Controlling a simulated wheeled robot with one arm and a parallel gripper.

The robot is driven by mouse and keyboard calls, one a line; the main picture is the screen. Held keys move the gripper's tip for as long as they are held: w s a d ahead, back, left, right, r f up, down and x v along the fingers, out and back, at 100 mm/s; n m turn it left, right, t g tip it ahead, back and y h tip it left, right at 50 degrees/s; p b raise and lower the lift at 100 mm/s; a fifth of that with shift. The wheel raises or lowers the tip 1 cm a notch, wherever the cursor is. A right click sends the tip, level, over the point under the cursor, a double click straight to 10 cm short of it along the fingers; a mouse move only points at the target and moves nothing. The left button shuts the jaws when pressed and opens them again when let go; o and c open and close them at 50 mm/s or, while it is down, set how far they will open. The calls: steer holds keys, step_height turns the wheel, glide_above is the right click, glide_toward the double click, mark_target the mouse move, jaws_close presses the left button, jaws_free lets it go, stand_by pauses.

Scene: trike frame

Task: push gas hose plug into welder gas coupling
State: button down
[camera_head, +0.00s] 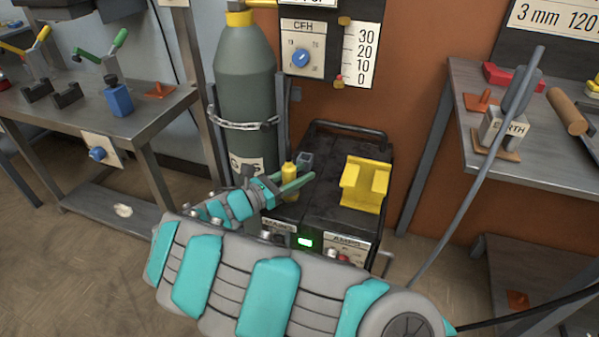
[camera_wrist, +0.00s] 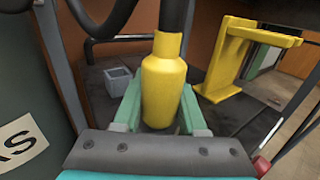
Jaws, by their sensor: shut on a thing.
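The yellow gas hose plug (camera_wrist: 164,88) stands between the two green fingers of my gripper (camera_wrist: 158,118) in the wrist view, about upright in that picture. My gripper (camera_head: 290,185) is shut on it over the welder's top, where the plug's yellow top (camera_head: 289,172) also shows. A small grey square socket (camera_wrist: 118,80), probably the welder gas coupling, sits on the black welder top, left of and beyond the plug. It shows in the head view (camera_head: 305,160) just behind the plug. The plug appears apart from it. The plug's lower end is partly hidden.
A yellow cradle (camera_head: 366,184) stands on the welder (camera_head: 330,152), right of my gripper. A chained grey-green gas cylinder (camera_head: 245,90) stands close on the left. A black handle bar (camera_head: 348,127) runs along the welder's back. Workbenches (camera_head: 150,112) flank both sides.

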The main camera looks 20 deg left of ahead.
mark_target(284, 184)
steer(key=shift+f, duration=0.3)
steer(key=shift+c, duration=1.9)
jaws_free()
steer(key=shift+s+a, duration=0.1)
steer(key=v, duration=0.7)
steer(key=shift+s+a, duration=0.2)
steer(key=shift+s, duration=0.05)
